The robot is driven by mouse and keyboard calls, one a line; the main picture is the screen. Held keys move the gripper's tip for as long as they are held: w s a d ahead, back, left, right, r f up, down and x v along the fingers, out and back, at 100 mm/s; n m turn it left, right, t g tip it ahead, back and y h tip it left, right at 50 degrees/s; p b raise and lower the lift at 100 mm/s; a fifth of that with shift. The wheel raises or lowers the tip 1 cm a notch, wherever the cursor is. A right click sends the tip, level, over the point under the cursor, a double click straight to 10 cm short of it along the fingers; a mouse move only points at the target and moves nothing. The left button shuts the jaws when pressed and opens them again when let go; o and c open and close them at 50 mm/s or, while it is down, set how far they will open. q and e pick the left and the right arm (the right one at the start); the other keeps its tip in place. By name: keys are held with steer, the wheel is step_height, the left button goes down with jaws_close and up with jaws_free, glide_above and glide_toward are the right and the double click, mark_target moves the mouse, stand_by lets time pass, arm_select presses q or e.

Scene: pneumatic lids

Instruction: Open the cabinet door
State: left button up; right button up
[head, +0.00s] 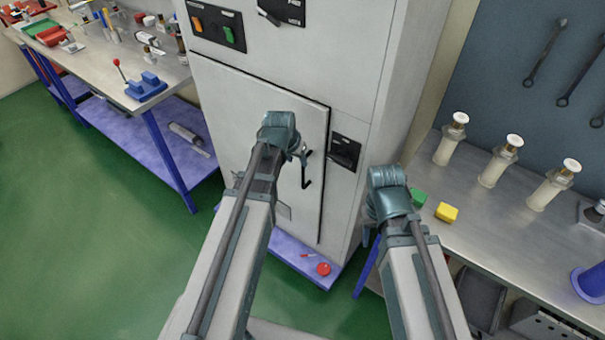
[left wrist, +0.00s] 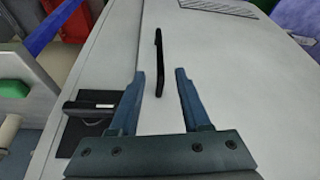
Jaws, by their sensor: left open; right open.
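The tall pale cabinet's door (head: 255,95) is closed in the head view, with a black handle (head: 306,172) at its right edge. My left gripper (head: 302,153) is at the handle. In the left wrist view my left gripper (left wrist: 160,73) is open, and the upright black handle (left wrist: 158,48) shows between and beyond its fingertips. The fingers are not closed on it; I cannot tell whether they touch it. My right gripper (head: 367,237) is largely hidden behind its own wrist, right of the cabinet and near the right bench, with nothing seen in it.
A black latch panel (head: 344,151) sits right of the door. A red ball (head: 323,269) lies on the blue cabinet base. The right bench (head: 520,240) holds a green block (head: 418,196), a yellow block (head: 447,212) and white cylinders. Green floor at left is clear.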

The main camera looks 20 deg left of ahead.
arm_select(q)
steer(key=b, duration=1.2)
glide_above(303, 187)
steer(key=f, duration=1.2)
steer(key=shift+w+f, duration=0.15)
steer(key=shift+w, duration=0.25)
jaws_close()
